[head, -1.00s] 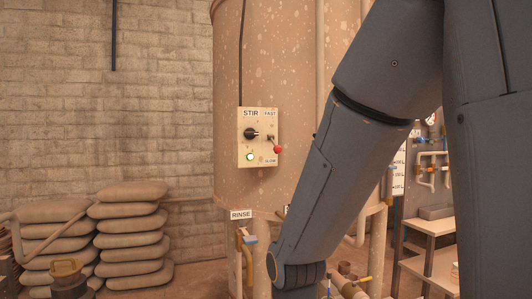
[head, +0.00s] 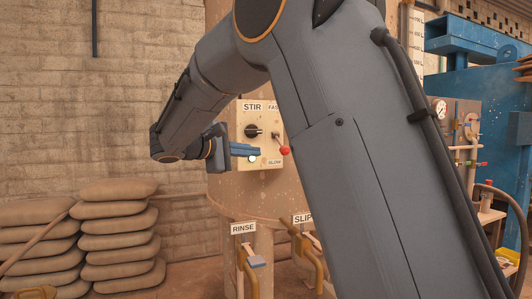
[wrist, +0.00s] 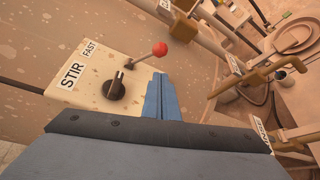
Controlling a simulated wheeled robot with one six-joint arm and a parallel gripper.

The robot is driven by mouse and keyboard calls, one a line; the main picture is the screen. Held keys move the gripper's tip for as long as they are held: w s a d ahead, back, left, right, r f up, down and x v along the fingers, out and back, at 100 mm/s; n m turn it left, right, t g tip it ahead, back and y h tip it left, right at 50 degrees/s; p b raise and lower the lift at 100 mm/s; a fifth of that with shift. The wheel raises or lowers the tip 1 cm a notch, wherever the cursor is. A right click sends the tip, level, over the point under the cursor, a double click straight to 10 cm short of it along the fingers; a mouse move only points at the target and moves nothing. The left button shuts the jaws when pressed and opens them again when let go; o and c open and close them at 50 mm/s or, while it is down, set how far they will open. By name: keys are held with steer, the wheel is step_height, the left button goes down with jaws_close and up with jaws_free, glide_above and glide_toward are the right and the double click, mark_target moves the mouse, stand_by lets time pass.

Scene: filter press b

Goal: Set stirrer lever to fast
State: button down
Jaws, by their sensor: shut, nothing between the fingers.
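The cream STIR panel (head: 266,133) is mounted on the tank. Its stirrer lever (head: 284,150) has a red ball end, which hangs at the lower right of its pivot, nearer the SLOW label (head: 274,162) than the FAST label (head: 273,107). The red ball (wrist: 159,49) also shows in the wrist view, beyond the fingertips. My gripper (head: 258,153), with blue fingers, is shut and empty in front of the panel's lower part, left of the lever. In the wrist view my fingers (wrist: 158,80) show no clear contact with the lever.
A black knob (head: 254,131) sits left of the lever, above a lit lamp (head: 252,158). RINSE (head: 243,228) and SLIP (head: 303,219) labels with valve handles stand below. Stacked sacks (head: 118,240) lie at left. My own arm covers much of the right.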

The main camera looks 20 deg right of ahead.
mark_target(280, 144)
steer(key=p+x, duration=0.2)
steer(key=x, duration=0.7)
steer(key=shift+w+d+r+p, duration=0.1)
steer(key=shift+w+d+p, duration=0.05)
steer(key=shift+d+p, duration=0.25)
